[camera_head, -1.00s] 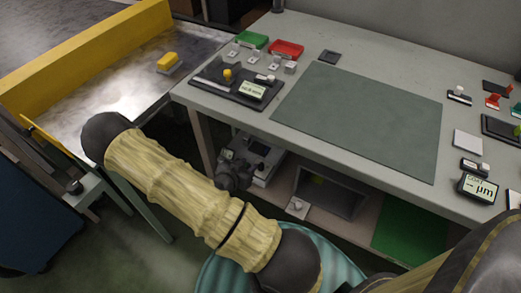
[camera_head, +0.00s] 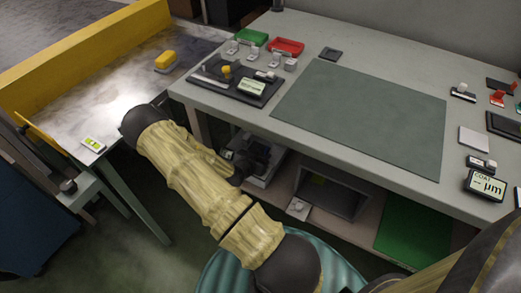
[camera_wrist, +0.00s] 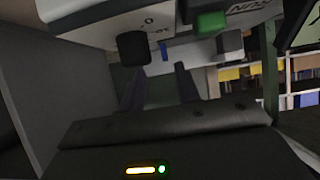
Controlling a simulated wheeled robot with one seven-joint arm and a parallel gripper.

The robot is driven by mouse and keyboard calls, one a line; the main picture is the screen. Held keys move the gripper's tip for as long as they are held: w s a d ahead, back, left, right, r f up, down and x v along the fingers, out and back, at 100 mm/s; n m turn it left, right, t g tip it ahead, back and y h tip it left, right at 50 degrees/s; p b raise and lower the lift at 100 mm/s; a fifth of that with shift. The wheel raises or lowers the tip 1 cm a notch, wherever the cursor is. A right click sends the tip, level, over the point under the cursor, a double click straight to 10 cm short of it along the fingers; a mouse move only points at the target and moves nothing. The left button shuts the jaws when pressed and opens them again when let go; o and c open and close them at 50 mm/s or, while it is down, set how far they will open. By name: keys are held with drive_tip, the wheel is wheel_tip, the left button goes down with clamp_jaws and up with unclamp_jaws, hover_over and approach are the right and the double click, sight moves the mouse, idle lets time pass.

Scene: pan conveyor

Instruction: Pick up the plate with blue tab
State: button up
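A small blue tab (camera_wrist: 164,51) shows in the wrist view, in front of a pale grey surface (camera_wrist: 190,55) that may be its plate; the plate's outline is not clear. In the head view my dark gripper (camera_head: 258,160) is under the bench, beside the pale device on the lower shelf (camera_head: 268,172). The blue tab cannot be made out there.
The bench (camera_head: 225,104) overhangs the shelf, and its leg stands left of my gripper. A grey box (camera_head: 335,192) and a small white block (camera_head: 298,208) are to the right. A yellow-topped block (camera_head: 166,61) lies on the metal conveyor.

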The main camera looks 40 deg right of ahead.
sight(266, 149)
drive_tip(key=b+x, duration=0.1)
drive_tip(key=x, duration=0.4)
drive_tip(key=shift+w+b, duration=0.35)
drive_tip(key=shift+w, duration=0.05)
drive_tip(key=shift+r, duration=0.1)
drive_tip(key=shift+a, duration=0.1)
drive_tip(key=shift+c, duration=0.2)
clamp_jaws()
